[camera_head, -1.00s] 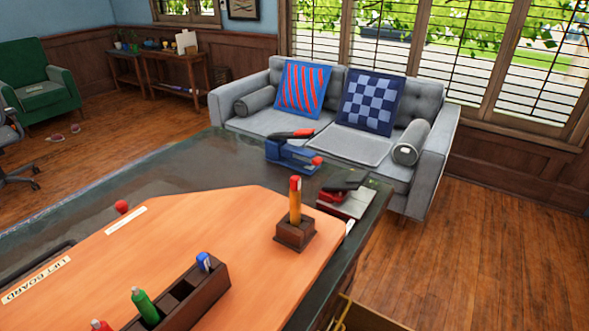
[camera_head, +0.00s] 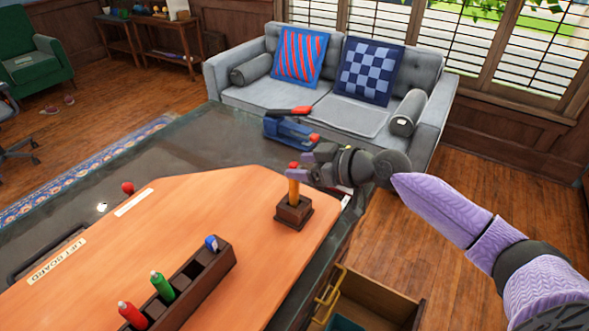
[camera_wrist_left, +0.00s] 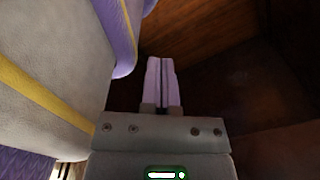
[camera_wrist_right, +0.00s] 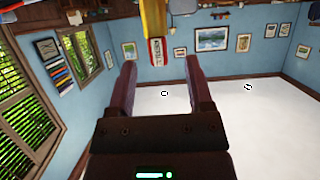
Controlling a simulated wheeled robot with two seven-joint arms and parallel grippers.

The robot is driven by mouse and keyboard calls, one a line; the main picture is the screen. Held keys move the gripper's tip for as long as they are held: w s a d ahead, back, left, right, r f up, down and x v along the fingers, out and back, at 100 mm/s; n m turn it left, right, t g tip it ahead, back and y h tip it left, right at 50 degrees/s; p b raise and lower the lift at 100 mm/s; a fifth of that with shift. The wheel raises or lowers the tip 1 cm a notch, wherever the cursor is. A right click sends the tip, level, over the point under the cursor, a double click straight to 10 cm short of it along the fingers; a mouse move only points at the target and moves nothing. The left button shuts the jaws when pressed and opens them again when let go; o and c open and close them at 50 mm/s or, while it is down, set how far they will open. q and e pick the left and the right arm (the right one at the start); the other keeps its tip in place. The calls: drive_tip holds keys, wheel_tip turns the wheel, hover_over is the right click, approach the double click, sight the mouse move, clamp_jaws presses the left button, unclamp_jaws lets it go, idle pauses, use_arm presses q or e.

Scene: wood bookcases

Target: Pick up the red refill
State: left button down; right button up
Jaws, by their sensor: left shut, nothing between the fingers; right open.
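The red refill (camera_head: 131,315), a small red bottle with a pale tip, stands in the dark wooden rack (camera_head: 218,270) at the lower left of the head view. A green bottle (camera_head: 162,286) and a blue-capped one (camera_head: 211,244) share the rack. My right gripper (camera_head: 301,167) is open at the red top of an orange marker (camera_head: 293,188). The marker stands upright in a small wooden block (camera_head: 293,213). In the right wrist view the marker (camera_wrist_right: 154,20) shows between and beyond the open fingers (camera_wrist_right: 161,75). My left gripper (camera_wrist_left: 162,62) is shut and empty, seen only in its wrist view.
The rack and block stand on an orange board (camera_head: 150,240) on a dark desk (camera_head: 190,140). A blue stapler-like tool (camera_head: 290,132) lies behind. An open drawer (camera_head: 375,300) juts out at the desk's right side. The board's middle is clear.

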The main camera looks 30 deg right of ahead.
sight(298, 165)
drive_tip(key=x, duration=0.4)
drive_tip(key=shift+w, duration=0.15)
clamp_jaws()
